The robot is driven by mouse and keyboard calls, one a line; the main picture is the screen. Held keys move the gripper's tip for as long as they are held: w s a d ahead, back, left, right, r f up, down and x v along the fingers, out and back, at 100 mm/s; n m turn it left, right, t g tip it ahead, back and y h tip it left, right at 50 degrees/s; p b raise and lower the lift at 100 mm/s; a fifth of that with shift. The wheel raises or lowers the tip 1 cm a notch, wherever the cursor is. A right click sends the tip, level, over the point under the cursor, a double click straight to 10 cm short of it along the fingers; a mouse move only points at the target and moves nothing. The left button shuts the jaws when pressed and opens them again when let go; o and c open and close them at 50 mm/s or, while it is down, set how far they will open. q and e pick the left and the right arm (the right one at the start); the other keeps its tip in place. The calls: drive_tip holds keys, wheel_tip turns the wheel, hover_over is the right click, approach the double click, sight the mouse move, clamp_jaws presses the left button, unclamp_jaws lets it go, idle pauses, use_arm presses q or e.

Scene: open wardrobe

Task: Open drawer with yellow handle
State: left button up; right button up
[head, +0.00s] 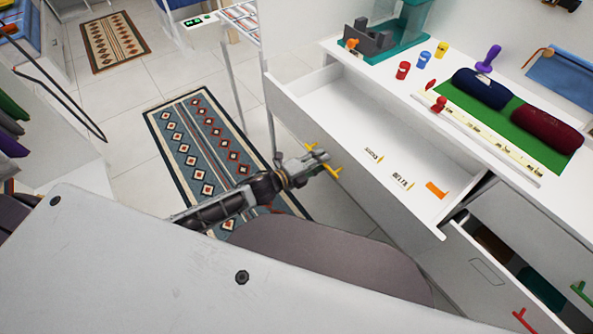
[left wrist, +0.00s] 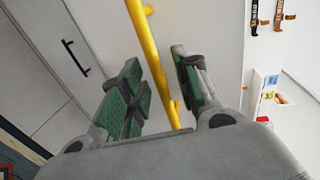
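The drawer (head: 400,150) at the top of the white dresser is pulled out, with its inside showing. Its yellow handle (head: 334,171) sits on the outer front panel. My left gripper (head: 320,160) is at this handle. In the left wrist view the yellow handle (left wrist: 150,55) runs between the two green-padded fingers of my left gripper (left wrist: 165,90). The fingers stand apart, with visible gaps beside the bar. Part of the handle is hidden behind the gripper. My right gripper is not in view.
Labels and an orange item (head: 436,189) lie in the drawer. A partly open lower drawer has a red handle (head: 524,321); a green handle (head: 582,292) is to its right. A patterned rug (head: 220,150) covers the floor at left.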

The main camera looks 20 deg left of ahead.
use_arm(q)
drive_tip(key=v, duration=1.1)
idle(0.6)
drive_tip(key=shift+s+a, duration=0.1)
idle(0.6)
